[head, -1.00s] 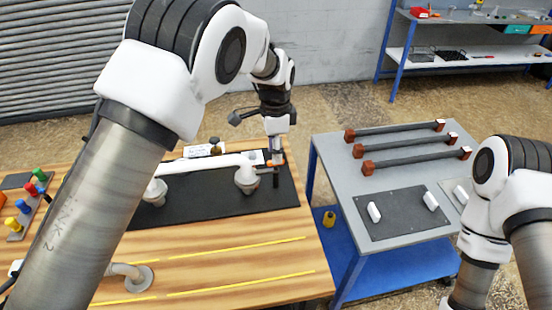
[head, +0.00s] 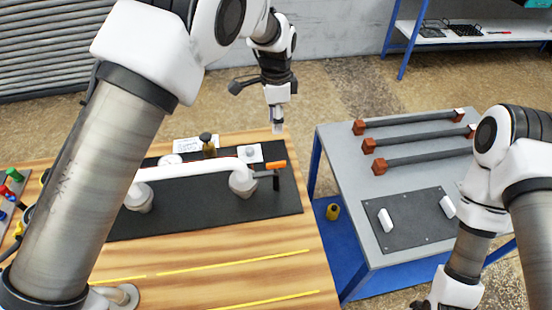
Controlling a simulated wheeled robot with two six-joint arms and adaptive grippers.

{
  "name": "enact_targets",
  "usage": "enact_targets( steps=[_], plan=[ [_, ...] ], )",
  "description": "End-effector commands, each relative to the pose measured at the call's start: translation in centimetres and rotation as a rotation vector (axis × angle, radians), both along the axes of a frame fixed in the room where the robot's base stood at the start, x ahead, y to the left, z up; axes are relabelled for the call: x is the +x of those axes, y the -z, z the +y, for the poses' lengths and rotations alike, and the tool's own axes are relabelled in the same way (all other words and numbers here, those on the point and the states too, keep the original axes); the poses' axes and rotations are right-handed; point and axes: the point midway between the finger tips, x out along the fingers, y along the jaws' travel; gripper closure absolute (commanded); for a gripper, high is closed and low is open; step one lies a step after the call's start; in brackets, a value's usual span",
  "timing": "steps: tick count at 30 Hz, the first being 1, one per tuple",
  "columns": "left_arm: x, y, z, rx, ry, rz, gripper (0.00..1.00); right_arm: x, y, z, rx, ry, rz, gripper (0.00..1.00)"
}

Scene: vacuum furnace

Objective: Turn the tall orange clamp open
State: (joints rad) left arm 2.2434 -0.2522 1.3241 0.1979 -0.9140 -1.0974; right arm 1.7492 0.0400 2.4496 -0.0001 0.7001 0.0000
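The tall orange clamp (head: 276,165) stands at the right end of the white pipe on the black mat (head: 222,208). Its orange handle lies roughly level on top of a dark upright part, and no finger covers it. My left gripper (head: 277,128) points down behind and above the clamp, apart from it. Its fingers show as one narrow strip, so I cannot tell whether they are open or shut. Nothing shows held in it. My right gripper (head: 432,303) is only partly in view at the bottom right edge; its fingers are cut off.
The white pipe (head: 195,172) rests on two round flanges. A black-topped knob (head: 207,145) and a white label card (head: 196,144) stand behind it. Right of a gap is a grey table (head: 345,160) with several dark bars with red ends.

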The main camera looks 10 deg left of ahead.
Motion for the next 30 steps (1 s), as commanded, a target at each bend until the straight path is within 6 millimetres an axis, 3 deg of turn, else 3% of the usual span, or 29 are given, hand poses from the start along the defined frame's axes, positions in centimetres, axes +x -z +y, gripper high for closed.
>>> enact_targets(
  steps=[15,20,30],
  plan=[
    [0.0,8.3,0.0,0.0,0.0,-0.001,0.61,-0.1,8.4,0.0,0.0,0.0,0.0,0.43],
    [-0.1,8.8,0.0,0.0,0.0,0.0,0.61,-0.1,7.9,0.0,0.0,0.0,0.0,0.43],
    [-0.2,14.7,0.0,-0.001,-0.001,0.002,0.61,0.0,6.2,0.0,0.0,0.0,-0.001,0.43]
  ],
)
